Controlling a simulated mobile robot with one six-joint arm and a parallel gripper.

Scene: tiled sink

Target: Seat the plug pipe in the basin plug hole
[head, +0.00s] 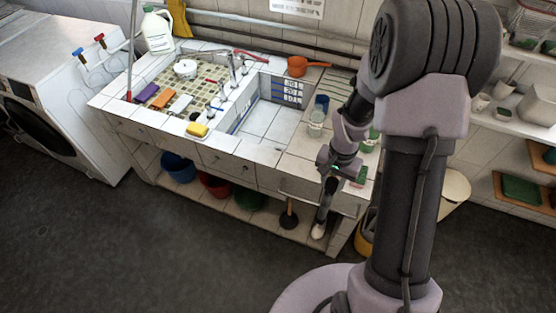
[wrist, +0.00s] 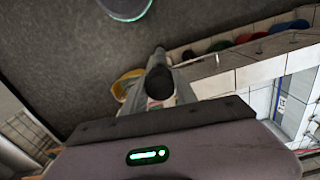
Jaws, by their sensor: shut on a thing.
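A grey pipe with a black end, which I take to be the plug pipe (wrist: 160,82), is in front of my gripper (wrist: 160,112) in the wrist view. In the head view my gripper (head: 332,172) is in front of the right end of the sink unit, below its top. It is shut on the pipe (head: 325,203), which hangs steeply down towards the lower shelf. The fingertips are hard to make out. The white tiled basin (head: 265,121) is up and to the left of my gripper. I cannot make out its plug hole.
An orange pan (head: 306,66), a blue-topped jar (head: 318,115) and a yellow sponge (head: 197,130) are on the sink unit. A plunger (head: 289,216) and blue bucket (head: 178,167) are below. A yellow bin (head: 366,232) stands right. Floor in front is clear.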

